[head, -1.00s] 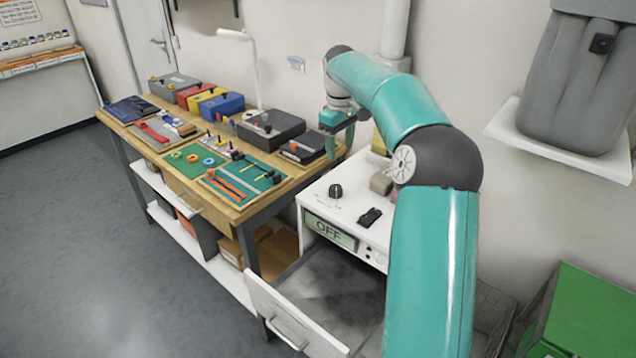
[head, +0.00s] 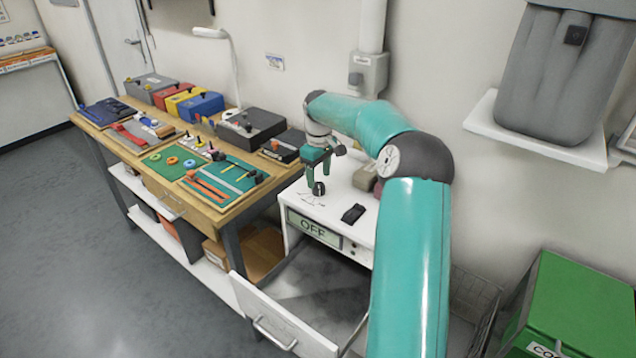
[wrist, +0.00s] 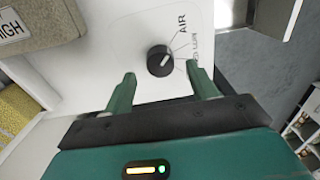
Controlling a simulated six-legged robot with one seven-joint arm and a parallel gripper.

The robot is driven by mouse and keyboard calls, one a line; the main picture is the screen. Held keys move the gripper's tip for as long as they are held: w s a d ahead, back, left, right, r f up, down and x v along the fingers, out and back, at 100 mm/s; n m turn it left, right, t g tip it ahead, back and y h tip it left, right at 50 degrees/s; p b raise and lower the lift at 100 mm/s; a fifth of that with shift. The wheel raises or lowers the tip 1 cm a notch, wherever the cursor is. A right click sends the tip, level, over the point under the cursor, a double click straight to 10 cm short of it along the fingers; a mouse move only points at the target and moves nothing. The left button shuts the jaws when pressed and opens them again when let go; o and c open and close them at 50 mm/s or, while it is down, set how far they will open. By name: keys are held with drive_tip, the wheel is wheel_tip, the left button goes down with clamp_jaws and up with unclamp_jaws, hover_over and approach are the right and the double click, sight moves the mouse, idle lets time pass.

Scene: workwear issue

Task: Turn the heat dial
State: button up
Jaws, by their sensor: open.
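The dial is a round black knob (head: 319,188) on the white top of a cabinet (head: 335,205) whose front display (head: 314,229) reads OFF. In the wrist view the knob (wrist: 160,61) has a pale pointer mark, with fine lines and lettering beside it; one label reads AIR and another is too small to read surely. My gripper (head: 318,176) is open, pointing down over the knob. In the wrist view its green fingertips (wrist: 161,76) stand either side of the knob, apart from it, with the knob slightly beyond the tips.
A black switch (head: 353,213) sits right of the knob. A beige block (wrist: 40,22) marked HIGH stands nearby. An open drawer (head: 300,340) juts out below the cabinet. The wooden bench (head: 228,212) with tools and boxes is to the left.

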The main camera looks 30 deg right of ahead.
sight(319, 185)
wheel_tip(319, 185, down, 3)
drive_tip(key=shift+f, duration=0.15)
drive_tip(key=c, duration=1)
drive_tip(key=shift+m, duration=2.9)
drive_tip(key=shift+w, duration=0.1)
